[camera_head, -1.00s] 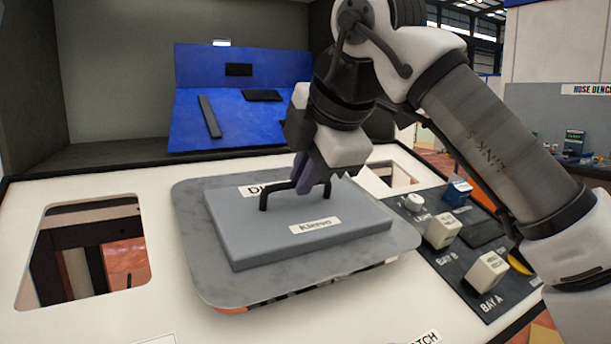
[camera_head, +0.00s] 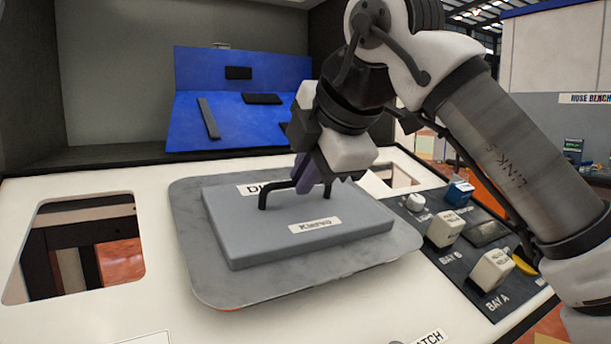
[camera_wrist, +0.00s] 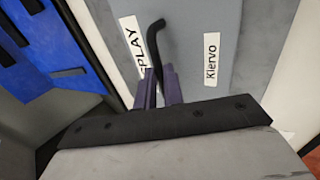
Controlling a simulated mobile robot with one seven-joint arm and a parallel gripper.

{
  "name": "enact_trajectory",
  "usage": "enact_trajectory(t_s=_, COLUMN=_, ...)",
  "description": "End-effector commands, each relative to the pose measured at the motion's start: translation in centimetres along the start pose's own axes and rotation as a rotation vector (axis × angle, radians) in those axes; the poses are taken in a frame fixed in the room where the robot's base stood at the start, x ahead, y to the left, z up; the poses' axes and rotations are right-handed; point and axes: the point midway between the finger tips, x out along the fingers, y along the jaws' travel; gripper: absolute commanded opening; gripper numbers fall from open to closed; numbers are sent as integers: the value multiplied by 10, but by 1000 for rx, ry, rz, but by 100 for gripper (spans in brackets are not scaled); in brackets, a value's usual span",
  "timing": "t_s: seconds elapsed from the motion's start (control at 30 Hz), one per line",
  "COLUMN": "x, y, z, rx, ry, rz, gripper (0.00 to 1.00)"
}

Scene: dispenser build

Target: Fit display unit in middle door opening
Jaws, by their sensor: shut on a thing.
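The display unit (camera_head: 295,235) is a light grey block with a "Kiervo" label and a black bar handle, on a wider grey plate with rounded corners. My gripper (camera_head: 312,180) is shut on the handle from above. In the wrist view the purple fingers (camera_wrist: 160,90) close around the handle, beside the partly hidden "PLAY" label. The unit (camera_wrist: 190,50) fills the middle there. The plate hides the middle opening; I cannot tell whether the unit is seated.
A left opening (camera_head: 85,245) and a smaller right opening (camera_head: 398,174) show in the panel. A black control strip (camera_head: 480,255) with white blocks labelled BAY A and BAY B lies to the right. A blue board (camera_head: 235,115) with dark pieces stands behind, inside a grey housing.

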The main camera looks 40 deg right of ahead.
Motion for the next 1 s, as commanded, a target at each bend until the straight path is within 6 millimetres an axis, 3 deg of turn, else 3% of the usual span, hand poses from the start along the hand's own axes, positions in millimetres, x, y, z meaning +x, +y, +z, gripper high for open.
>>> enact_trajectory(t_s=1.0, x=-11, y=4, z=-1, rx=-1, ry=-5, rz=7, gripper=0)
